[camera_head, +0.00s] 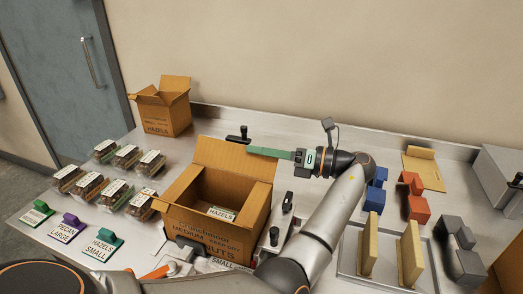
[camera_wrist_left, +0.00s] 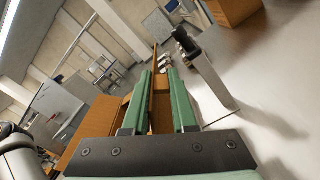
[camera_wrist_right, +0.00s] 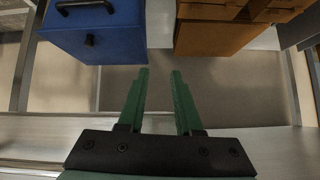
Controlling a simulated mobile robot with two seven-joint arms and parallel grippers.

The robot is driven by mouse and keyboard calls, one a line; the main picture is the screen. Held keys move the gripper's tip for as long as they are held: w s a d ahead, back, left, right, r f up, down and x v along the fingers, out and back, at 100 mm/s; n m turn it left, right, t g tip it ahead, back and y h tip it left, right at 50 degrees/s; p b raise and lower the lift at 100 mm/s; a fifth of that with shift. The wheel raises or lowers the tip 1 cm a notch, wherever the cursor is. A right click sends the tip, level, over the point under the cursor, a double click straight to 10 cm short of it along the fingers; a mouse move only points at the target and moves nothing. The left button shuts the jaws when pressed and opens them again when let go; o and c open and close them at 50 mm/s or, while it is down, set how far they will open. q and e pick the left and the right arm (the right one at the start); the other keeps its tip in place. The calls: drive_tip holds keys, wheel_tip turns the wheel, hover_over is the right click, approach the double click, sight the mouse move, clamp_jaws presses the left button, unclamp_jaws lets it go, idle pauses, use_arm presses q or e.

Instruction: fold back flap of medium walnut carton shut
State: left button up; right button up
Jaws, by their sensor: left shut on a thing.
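The medium walnut carton (camera_head: 205,232) stands open on the bench in the head view. A tray labelled HAZELS (camera_head: 221,213) lies inside it. In the left wrist view my left gripper (camera_wrist_left: 157,72) is shut on the flap (camera_wrist_left: 154,85), one finger on each side. My right gripper (camera_wrist_right: 160,72) is open and empty in the right wrist view, and out of the head view.
A smaller open carton (camera_head: 166,108) stands at the back left. Several filled clamshell trays (camera_head: 126,157) and label stands (camera_head: 101,245) are at left. Blue, red and grey blocks (camera_head: 416,197) and a metal tray (camera_head: 347,262) are at right.

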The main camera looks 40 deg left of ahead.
use_arm(q)
clamp_jaws()
use_arm(e)
drive_tip(key=shift+r, duration=0.1)
use_arm(q)
drive_tip(key=n+p, duration=0.1)
drive_tip(key=p, duration=0.1)
drive_tip(key=s+r+n+p, duration=0.1)
drive_tip(key=p, duration=0.1)
drive_tip(key=shift+d+r, duration=0.1)
drive_tip(key=shift+d, duration=0.05)
drive_tip(key=shift+p, duration=0.4)
drive_tip(key=shift+s+n, duration=0.1)
drive_tip(key=shift+n, duration=0.3)
drive_tip(key=o, duration=0.8)
unclamp_jaws()
drive_tip(key=shift+c, duration=0.2)
use_arm(e)
drive_tip(key=shift+s+d+r+h, duration=0.15)
drive_tip(key=shift+s+d+r, duration=0.15)
drive_tip(key=shift+d+r, duration=0.35)
drive_tip(key=shift+s+d+r+h, duration=0.15)
drive_tip(key=shift+s+d+r, duration=0.15)
drive_tip(key=shift+d+r, duration=0.25)
drive_tip(key=shift+r, duration=0.15)
